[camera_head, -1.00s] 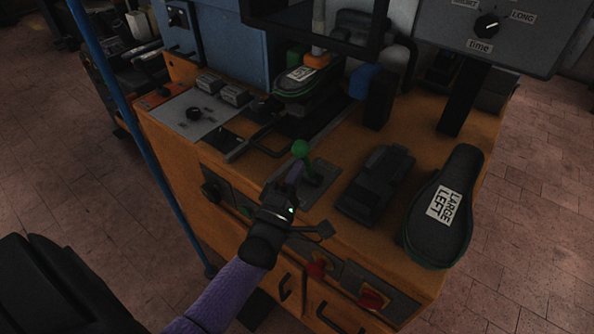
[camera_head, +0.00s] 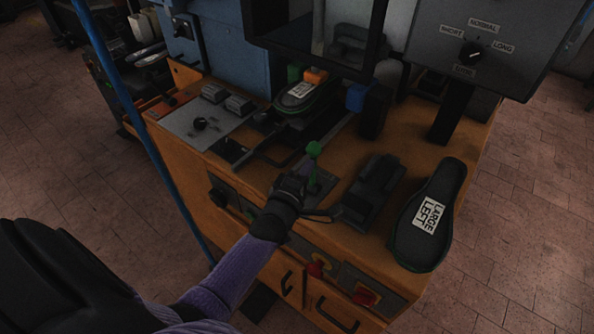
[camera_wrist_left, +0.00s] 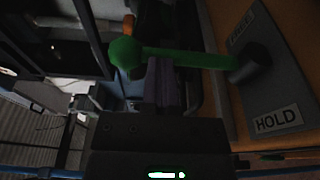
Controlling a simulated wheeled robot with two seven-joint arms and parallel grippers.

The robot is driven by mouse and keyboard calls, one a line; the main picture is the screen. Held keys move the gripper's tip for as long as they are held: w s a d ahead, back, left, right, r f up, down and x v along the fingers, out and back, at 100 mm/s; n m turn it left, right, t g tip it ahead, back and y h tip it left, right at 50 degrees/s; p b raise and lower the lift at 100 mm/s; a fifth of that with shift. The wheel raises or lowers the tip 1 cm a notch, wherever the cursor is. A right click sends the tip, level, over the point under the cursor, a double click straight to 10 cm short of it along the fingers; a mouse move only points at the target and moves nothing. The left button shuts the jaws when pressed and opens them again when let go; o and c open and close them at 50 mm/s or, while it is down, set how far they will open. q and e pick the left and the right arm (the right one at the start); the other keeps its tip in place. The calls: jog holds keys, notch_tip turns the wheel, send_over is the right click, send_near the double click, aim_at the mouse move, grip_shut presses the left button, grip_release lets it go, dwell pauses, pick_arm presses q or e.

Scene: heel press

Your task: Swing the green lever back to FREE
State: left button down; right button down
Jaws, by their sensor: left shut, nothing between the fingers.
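The green lever has a round knob (camera_head: 314,148) and a short stem, and stands on a grey plate at the bench's front. In the left wrist view its green rod (camera_wrist_left: 200,58) runs from a dark pivot (camera_wrist_left: 250,64) to the knob at left. The plate (camera_wrist_left: 262,85) carries a clear HOLD label (camera_wrist_left: 278,121) and a darker label (camera_wrist_left: 241,32) that seems to read FREE. My left gripper (camera_head: 306,168) is shut and empty, its purple fingers (camera_wrist_left: 164,82) close beside the rod; contact is hard to tell. My right gripper is not in view.
A black pedal-like block (camera_head: 368,190) and a LARGE LEFT sole (camera_head: 428,215) lie right of the lever. Another sole (camera_head: 299,95) sits in the press behind. A dial box (camera_head: 475,50) stands at back right.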

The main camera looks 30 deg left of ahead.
aim_at(316, 159)
pick_arm(q)
jog(key=w, duration=0.3)
jog(key=shift+d+r+b, duration=0.1)
jog(key=shift+b, duration=0.25)
jog(key=shift+w, duration=0.25)
jog(key=shift+r, duration=0.4)
